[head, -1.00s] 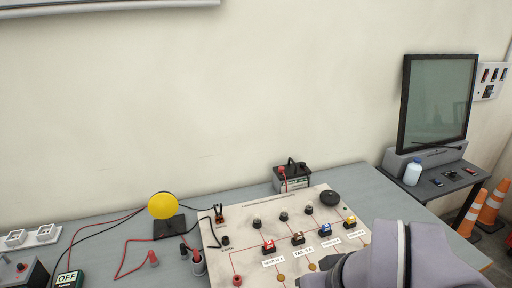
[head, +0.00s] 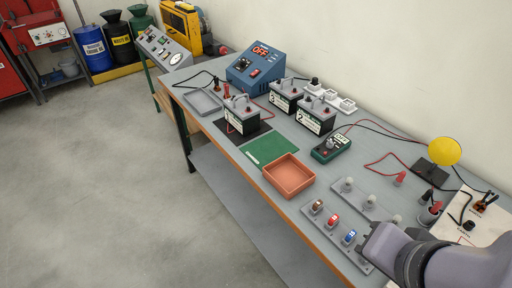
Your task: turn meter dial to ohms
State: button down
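The meter (head: 331,148) is a small dark green box on the workbench, right of the middle in the head view. It has a light display at its far end that seems to read OFF, and a round dial (head: 331,143) on its face. The dial's exact pointing is too small to tell. Red and black leads run from the meter's area toward the right. My arm comes in from the lower right, in front of the bench's right part. My gripper's fingers cannot be made out, and the arm is well apart from the meter.
An orange tray (head: 289,176) and a green mat (head: 271,149) lie left of the meter. Batteries (head: 315,115) stand behind it, with a blue power supply (head: 256,70) further left. A yellow disc (head: 444,151) stands at right. Fuse strips (head: 336,226) lie near the front edge.

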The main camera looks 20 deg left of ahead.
aim_at(330, 144)
jog(key=u, duration=0.2)
jog(key=i+j+z, duration=0.1)
jog(key=i+j, duration=0.3)
jog(key=j, duration=0.15)
jog(key=i+j+z, duration=0.15)
jog(key=i+j, duration=0.25)
jog(key=j, duration=0.15)
